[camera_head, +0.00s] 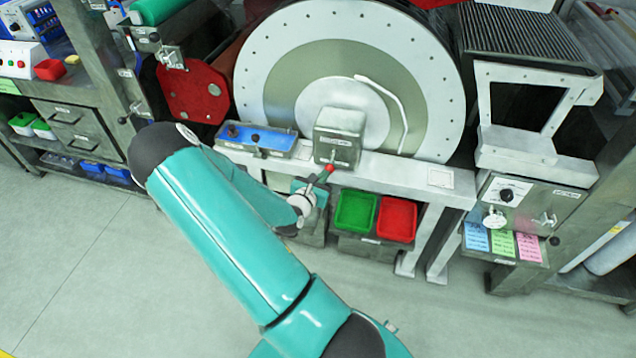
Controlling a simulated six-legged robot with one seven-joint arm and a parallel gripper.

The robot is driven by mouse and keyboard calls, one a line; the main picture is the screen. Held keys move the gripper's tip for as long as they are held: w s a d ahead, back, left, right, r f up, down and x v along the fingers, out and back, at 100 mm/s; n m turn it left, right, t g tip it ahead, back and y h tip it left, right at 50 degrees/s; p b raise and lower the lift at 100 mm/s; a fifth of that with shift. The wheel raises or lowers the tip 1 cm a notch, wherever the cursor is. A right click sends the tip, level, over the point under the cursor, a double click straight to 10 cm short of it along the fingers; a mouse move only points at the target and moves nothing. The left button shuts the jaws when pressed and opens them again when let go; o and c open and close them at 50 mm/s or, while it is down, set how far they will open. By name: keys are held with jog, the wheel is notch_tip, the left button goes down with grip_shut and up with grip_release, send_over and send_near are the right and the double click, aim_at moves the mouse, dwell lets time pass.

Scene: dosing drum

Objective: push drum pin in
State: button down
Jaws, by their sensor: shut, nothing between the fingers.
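The large white drum (262,62) with an olive-grey ring stands upright at the back, behind a pale bench. A grey block (340,122) sits at its lower edge. A thin rod with a red knob (329,168) points down from the block's front; this looks like the drum pin. How deep it sits in the block cannot be told. My gripper (316,190) is shut and empty, just below and left of the red knob. Its fingertips are small and partly hidden, and I cannot tell whether they touch the knob.
A control panel with a dial (507,194) is at right. A red plate (194,92) stands at left. The floor in front is open.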

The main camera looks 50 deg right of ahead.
aim_at(326, 167)
jog(key=shift+d, duration=0.1)
jog(key=d, duration=0.1)
jog(key=w+d, duration=0.1)
jog(key=d, duration=0.1)
jog(key=shift+w+d, duration=0.1)
jog(key=shift+w, duration=0.1)
jog(key=shift+w+d+r, duration=0.1)
jog(key=shift+w+d, duration=0.05)
jog(key=shift+d, duration=0.05)
jog(key=shift+w+a, duration=0.1)
